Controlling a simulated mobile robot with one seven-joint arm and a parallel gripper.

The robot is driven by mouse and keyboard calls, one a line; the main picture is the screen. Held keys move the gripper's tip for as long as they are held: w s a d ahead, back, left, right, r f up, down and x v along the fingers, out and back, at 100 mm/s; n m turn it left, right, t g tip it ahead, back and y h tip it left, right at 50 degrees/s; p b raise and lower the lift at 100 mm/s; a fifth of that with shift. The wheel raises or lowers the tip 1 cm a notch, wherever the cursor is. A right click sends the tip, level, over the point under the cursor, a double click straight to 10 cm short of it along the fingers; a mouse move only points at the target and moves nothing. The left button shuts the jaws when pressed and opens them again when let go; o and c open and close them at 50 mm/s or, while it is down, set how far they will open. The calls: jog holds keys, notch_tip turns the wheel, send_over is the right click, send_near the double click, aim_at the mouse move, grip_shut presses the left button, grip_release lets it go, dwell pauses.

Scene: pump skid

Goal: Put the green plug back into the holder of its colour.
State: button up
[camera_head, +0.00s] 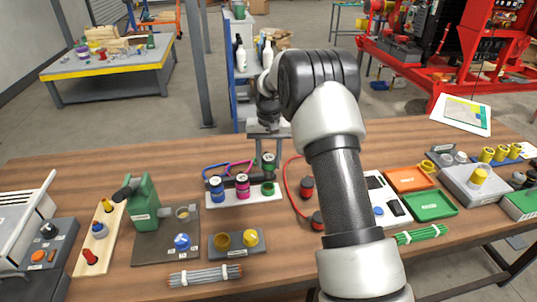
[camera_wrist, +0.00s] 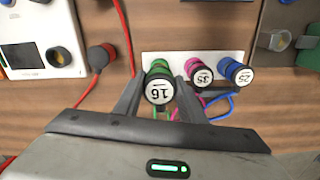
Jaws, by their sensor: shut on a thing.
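The green plug (camera_head: 269,160) is dark with a green band and is held between the fingers of my gripper (camera_head: 268,150). In the wrist view the green plug (camera_wrist: 159,92) shows its white end label, with my gripper (camera_wrist: 158,95) shut around it. The white holder strip (camera_head: 243,200) lies on the bench below. The green holder (camera_head: 267,188) at its right end is an empty ring, just below the plug, which appears apart from it. A blue plug (camera_head: 217,190) and a magenta plug (camera_head: 242,186) stand in the other holders.
Blue and magenta cables loop behind the strip. A red cable with two dark red-banded plugs (camera_head: 306,188) lies to the right. A green stand (camera_head: 143,205) is at the left, and a plate with two yellow cups (camera_head: 237,243) is in front. My arm hides part of the bench.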

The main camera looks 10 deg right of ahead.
aim_at(268, 176)
jog(key=shift+w, duration=0.85)
jog(key=shift+f+b, duration=1.9)
jog(key=shift+f, duration=0.85)
jog(key=shift+r, duration=0.2)
jog(key=shift+p, duration=0.35)
jog(key=shift+f+b, duration=0.9)
jog(key=shift+f, duration=0.9)
jog(key=o, duration=1.3)
jog(key=shift+r, duration=0.1)
